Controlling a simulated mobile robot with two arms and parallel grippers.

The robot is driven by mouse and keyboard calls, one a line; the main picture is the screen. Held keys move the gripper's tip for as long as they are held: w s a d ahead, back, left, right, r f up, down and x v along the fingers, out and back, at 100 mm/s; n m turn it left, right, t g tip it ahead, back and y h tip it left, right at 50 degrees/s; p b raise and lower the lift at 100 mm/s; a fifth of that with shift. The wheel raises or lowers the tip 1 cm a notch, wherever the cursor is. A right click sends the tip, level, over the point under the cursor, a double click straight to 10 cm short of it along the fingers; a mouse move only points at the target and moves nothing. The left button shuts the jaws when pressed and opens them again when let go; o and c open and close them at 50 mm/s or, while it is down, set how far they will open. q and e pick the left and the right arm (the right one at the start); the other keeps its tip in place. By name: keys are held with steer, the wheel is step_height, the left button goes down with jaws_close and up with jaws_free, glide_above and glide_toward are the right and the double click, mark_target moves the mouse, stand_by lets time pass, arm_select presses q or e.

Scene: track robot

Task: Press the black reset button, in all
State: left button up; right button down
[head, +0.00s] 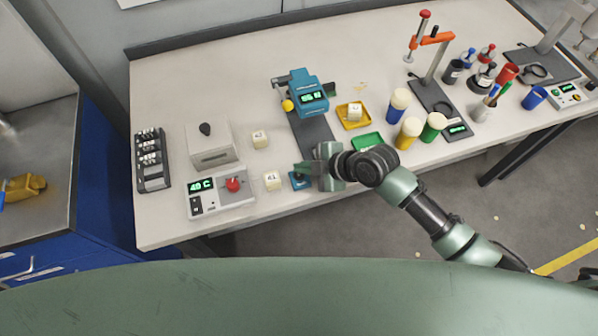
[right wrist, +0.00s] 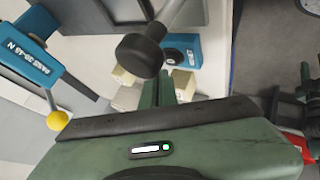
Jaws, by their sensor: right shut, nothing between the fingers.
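A small blue box (head: 299,182) with a dark round spot on it, possibly the black reset button, sits near the table's front edge. It also shows in the right wrist view (right wrist: 190,44). My right gripper (head: 303,168) is shut and empty, very close to this box and partly over it in the head view. Contact cannot be told. Its closed fingers show in the right wrist view (right wrist: 172,88). A grey controller (head: 218,194) reads 40 C and has a red knob (head: 233,184) and small dark buttons. My left gripper is not in view.
A teal device (head: 305,93) with a yellow knob stands behind my gripper. White cubes (head: 271,180) lie beside the blue box. A yellow tray (head: 353,115), green tray (head: 366,142) and several cups stand to the right. A black knob on a rod (right wrist: 140,55) shows in the wrist view.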

mark_target(302, 176)
stand_by(0.8)
steer(key=shift+f+b, duration=0.35)
steer(key=shift+f, duration=0.05)
steer(key=shift+f+b, duration=0.35)
steer(key=shift+f, duration=0.05)
stand_by(0.5)
steer(key=shift+r, duration=0.1)
steer(key=shift+r+p, duration=0.7)
steer(key=shift+r, duration=0.1)
step_height(302, 176, up, 5)
steer(key=p, duration=0.4)
stand_by(0.4)
